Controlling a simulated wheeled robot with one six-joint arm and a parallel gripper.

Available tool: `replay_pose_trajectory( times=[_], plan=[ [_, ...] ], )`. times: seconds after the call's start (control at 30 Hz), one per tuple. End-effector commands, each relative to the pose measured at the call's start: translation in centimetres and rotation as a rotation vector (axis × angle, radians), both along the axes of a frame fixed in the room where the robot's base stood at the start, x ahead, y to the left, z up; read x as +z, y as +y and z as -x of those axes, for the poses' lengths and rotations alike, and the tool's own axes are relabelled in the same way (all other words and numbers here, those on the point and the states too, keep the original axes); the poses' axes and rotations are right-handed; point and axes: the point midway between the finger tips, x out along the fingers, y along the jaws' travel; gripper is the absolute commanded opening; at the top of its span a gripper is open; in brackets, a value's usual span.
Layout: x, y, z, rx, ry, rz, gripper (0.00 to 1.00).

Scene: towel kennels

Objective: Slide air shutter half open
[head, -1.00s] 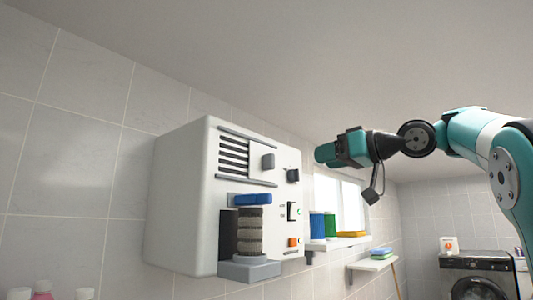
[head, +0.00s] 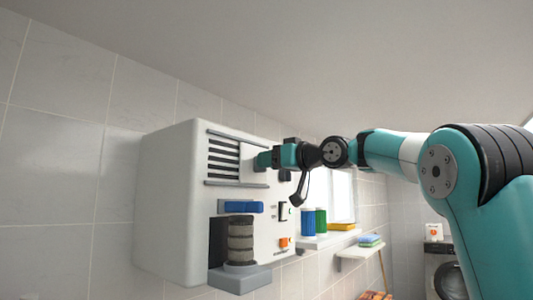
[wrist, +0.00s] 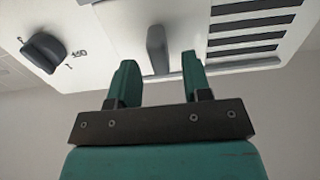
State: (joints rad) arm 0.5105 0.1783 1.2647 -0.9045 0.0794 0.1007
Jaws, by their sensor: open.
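The air shutter is a pale plate on rails at the top of the white wall unit (head: 165,215), beside a grille of dark slots (head: 223,157). In the wrist view the slots (wrist: 248,25) show to the right of the shutter's grey upright tab (wrist: 157,48). My gripper (head: 262,160) is at the front of the unit, by the shutter. In the wrist view my gripper (wrist: 160,80) is open, its two teal fingers on either side of the tab's line. The tab stands just beyond the fingertips; I cannot tell whether they touch it. In the head view my gripper hides the tab.
Below are a blue handle (head: 241,207), a stacked grey-brown cylinder (head: 241,240), a switch (head: 283,211) and an orange button (head: 284,242). Cans (head: 314,221) stand on the windowsill to the right.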

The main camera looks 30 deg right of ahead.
Motion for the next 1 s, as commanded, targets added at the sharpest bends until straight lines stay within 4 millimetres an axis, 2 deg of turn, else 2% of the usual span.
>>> replay_pose_trajectory(
  times=[0.17, 0.47, 0.6, 0.67, 0.87, 1.0],
  plan=[
    [0.1, 0.5, -1.3, 0.0, 0.0, 0.001, 0.45],
    [-0.1, 0.5, -1.4, -0.002, 0.0, 0.001, 0.45],
    [0.0, 0.5, -1.4, -0.002, 0.0, 0.001, 0.12],
    [0.0, 0.5, -1.4, -0.002, 0.0, 0.001, 0.0],
    [-0.2, 1.0, -1.3, 0.0, -0.001, 0.002, 0.0],
    [-0.5, 3.4, -0.4, 0.006, -0.002, 0.002, 0.0]
  ],
)
